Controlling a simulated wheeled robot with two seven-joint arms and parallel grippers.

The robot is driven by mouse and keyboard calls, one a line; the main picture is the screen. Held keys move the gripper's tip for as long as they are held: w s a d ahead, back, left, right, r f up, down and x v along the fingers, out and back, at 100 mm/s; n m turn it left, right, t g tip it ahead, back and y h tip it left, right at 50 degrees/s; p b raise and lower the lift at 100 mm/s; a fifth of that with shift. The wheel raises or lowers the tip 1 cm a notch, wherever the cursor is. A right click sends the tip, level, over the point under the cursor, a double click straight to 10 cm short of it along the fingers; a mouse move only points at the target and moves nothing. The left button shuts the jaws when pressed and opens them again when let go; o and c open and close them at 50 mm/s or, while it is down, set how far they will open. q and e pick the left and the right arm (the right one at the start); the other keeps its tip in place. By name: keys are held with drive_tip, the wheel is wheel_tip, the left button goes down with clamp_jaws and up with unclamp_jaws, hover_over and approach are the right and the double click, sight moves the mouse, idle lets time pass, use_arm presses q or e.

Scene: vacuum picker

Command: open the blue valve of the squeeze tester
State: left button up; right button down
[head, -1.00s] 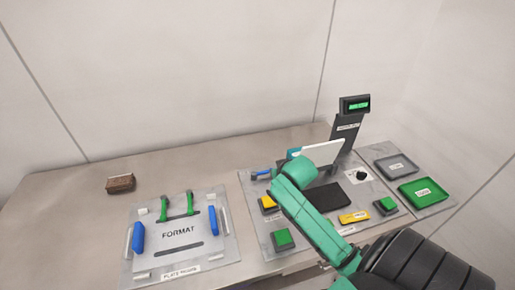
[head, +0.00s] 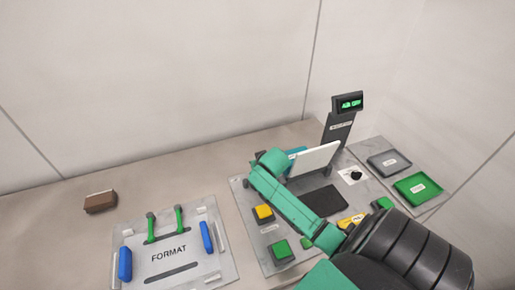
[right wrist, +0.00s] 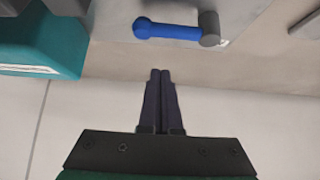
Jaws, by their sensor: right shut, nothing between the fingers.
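The blue valve (right wrist: 168,31) is a blue lever with a grey round pivot (right wrist: 209,28) at its right end, at the top of the right wrist view. It lies across the picture on the grey tester plate. My right gripper (right wrist: 160,72) is shut and empty, its fingertips below the lever in that view and apart from it. In the head view my right arm hides the valve and the gripper's fingers. The squeeze tester (head: 244,207) is a grey plate with a dark pad (head: 324,201) and a white panel (head: 315,159). My left gripper is not in view.
A teal block (right wrist: 40,45) stands left of the lever in the right wrist view. The tester carries a yellow button (head: 263,213), a green button (head: 281,249) and a display post (head: 347,104). Green (head: 416,189) and grey (head: 389,163) trays lie right; a FORMAT plate (head: 170,271) lies left.

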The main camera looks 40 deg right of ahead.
drive_tip(key=x, duration=0.2)
drive_tip(key=shift+w+f+p, duration=0.15)
drive_tip(key=shift+f+p, duration=0.15)
drive_tip(key=shift+f, duration=0.05)
drive_tip(key=shift+s+a+f+p, duration=0.2)
drive_tip(key=shift+s+p, duration=0.2)
drive_tip(key=shift+s, duration=0.2)
drive_tip(key=shift+s+a+f+p, duration=0.1)
drive_tip(key=shift+s+a+p, duration=0.1)
drive_tip(key=shift+s+p, duration=0.35)
drive_tip(key=shift+s+a, duration=0.1)
drive_tip(key=shift+s, duration=0.35)
drive_tip(key=shift+s+f, duration=0.1)
drive_tip(key=shift+s, duration=0.1)
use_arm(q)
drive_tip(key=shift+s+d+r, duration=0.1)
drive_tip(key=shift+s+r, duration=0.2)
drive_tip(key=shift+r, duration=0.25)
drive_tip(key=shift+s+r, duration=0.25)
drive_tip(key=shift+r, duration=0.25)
use_arm(e)
drive_tip(key=shift+w, duration=0.1)
drive_tip(key=shift+w+f, duration=0.1)
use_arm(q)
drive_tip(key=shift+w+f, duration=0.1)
